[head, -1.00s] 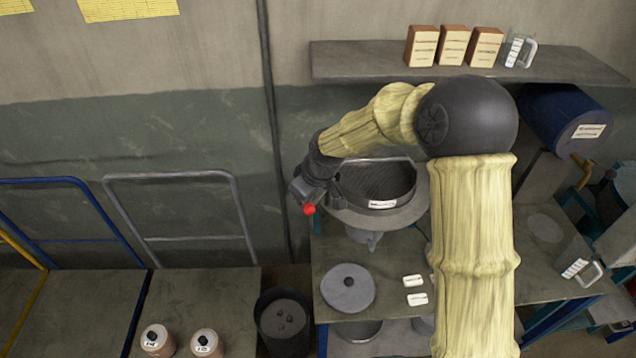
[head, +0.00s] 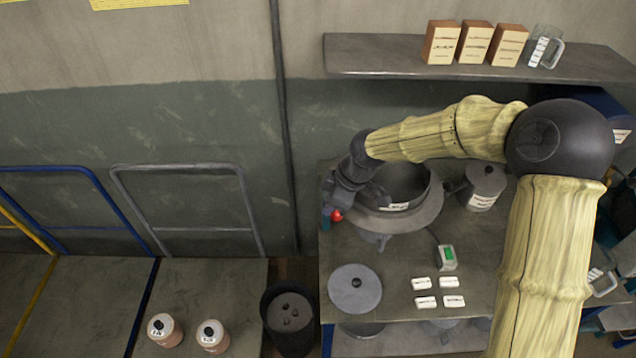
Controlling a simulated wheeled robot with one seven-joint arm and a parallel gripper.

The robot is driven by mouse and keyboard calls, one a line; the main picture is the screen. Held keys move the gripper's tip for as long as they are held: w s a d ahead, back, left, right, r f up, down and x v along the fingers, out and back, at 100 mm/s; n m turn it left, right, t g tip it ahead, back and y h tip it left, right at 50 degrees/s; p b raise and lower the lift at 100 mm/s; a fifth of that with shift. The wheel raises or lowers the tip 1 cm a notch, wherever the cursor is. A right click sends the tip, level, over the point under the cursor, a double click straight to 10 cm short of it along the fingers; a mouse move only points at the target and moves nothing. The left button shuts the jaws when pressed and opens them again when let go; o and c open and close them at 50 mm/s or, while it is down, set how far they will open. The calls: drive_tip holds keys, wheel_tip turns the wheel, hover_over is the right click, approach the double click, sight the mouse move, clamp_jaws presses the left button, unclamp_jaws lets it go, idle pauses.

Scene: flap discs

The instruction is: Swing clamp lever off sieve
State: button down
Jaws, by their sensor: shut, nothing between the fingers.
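The sieve (head: 405,182) is a round dark drum with a white label, set in a wide grey flange (head: 428,212) on the bench. A red knob (head: 337,215), which looks like the end of the clamp lever, shows at the sieve's left side. The lever's bar is hidden behind my wrist or too dark to make out.
A shelf (head: 390,56) with boxes is above. A dark bin (head: 288,320) stands at left.

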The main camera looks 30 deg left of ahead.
drive_tip(key=shift+d, duration=0.3)
idle(0.4)
drive_tip(key=shift+a, duration=0.1)
wheel_tip(320, 180, up, 10)
drive_tip(key=b, duration=0.2)
drive_tip(key=shift+a, duration=0.2)
idle(0.4)
drive_tip(key=shift+d, duration=0.1)
